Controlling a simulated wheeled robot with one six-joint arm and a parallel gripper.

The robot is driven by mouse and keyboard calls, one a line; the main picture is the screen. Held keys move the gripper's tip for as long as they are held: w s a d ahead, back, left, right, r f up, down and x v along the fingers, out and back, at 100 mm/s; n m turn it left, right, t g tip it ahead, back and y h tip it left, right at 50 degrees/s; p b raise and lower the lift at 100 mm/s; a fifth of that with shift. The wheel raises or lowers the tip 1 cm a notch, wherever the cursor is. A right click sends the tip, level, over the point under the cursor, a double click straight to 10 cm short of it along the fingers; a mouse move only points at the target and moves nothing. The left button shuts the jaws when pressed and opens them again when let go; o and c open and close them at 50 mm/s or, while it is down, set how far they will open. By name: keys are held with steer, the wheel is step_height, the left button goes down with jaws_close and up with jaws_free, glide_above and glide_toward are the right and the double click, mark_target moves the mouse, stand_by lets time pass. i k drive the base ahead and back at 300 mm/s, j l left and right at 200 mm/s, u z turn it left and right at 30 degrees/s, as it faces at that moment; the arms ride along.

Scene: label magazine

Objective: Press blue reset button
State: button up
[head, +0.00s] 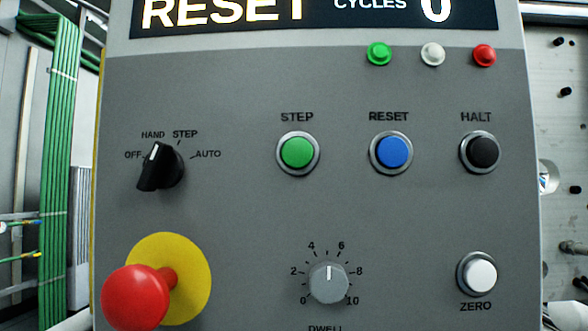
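The blue RESET button (392,152) sits in a silver ring on the grey control panel (230,210), right of the middle in the head view. Its label RESET is printed above it. The green STEP button (297,153) is to its left and the black HALT button (483,152) to its right. The display (320,16) at the top reads RESET and CYCLES 0. My gripper does not show in this view, and nothing covers the blue button.
A red mushroom button (136,296) on a yellow disc juts out at lower left. A black selector knob (160,167), a grey DWELL dial (328,283) and a white ZERO button (481,275) also protrude. Green, white and red lamps (433,54) sit under the display.

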mark_target(392, 152)
steer(key=z, duration=1.2)
steer(key=k+j, duration=1.05)
steer(key=k, duration=0.15)
